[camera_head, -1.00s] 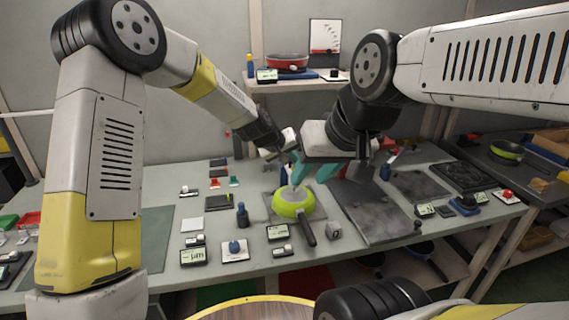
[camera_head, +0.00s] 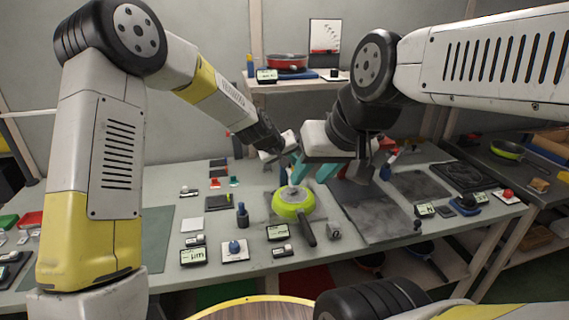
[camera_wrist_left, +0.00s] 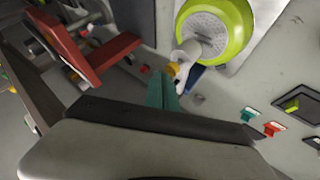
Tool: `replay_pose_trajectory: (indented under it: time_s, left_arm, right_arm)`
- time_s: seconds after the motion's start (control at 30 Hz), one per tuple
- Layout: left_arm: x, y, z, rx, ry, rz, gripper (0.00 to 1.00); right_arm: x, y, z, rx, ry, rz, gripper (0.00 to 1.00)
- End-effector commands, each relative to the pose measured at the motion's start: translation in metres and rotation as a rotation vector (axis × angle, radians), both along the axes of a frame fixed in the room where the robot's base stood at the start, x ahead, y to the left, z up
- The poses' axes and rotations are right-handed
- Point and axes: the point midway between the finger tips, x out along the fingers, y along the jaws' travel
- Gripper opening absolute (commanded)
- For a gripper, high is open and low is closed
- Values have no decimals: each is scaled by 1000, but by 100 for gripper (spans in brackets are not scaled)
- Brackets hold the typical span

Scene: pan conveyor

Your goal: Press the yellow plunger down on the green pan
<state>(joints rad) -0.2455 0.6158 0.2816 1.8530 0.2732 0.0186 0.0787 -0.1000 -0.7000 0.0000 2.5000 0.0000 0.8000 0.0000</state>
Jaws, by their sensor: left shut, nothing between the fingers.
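The green pan (camera_head: 293,204) lies on a grey plate on the table, its dark handle pointing to the front right. In the left wrist view the pan (camera_wrist_left: 240,30) is at the top, with a grey perforated disc in it. A white cylinder with a yellow tip, apparently the plunger (camera_wrist_left: 173,68), stands at the pan. My left gripper (camera_head: 295,175) is shut and empty above the pan; its teal fingertips (camera_wrist_left: 162,92) show close to the yellow tip. I cannot tell whether they touch. My right gripper (camera_head: 327,173) hangs just to the right, partly overlapping; its jaw opening is unclear.
A dark slab (camera_head: 370,208) lies right of the pan. A blue knob on a white plate (camera_head: 234,248) and small displays (camera_head: 278,232) stand in front. A red pan (camera_head: 287,62) is on the back shelf. My two hands are close together.

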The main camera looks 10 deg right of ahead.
Motion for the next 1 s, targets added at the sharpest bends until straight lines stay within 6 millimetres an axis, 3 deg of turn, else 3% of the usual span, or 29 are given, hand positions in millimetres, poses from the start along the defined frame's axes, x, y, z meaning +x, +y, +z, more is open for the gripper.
replay_pose_trajectory:
  time_s: [1.0]
  left_arm:
    - [0, 0, -11, 1, 1, 0, 0]
  right_arm:
    - [0, 0, 0, 0, 0, 0, 36]
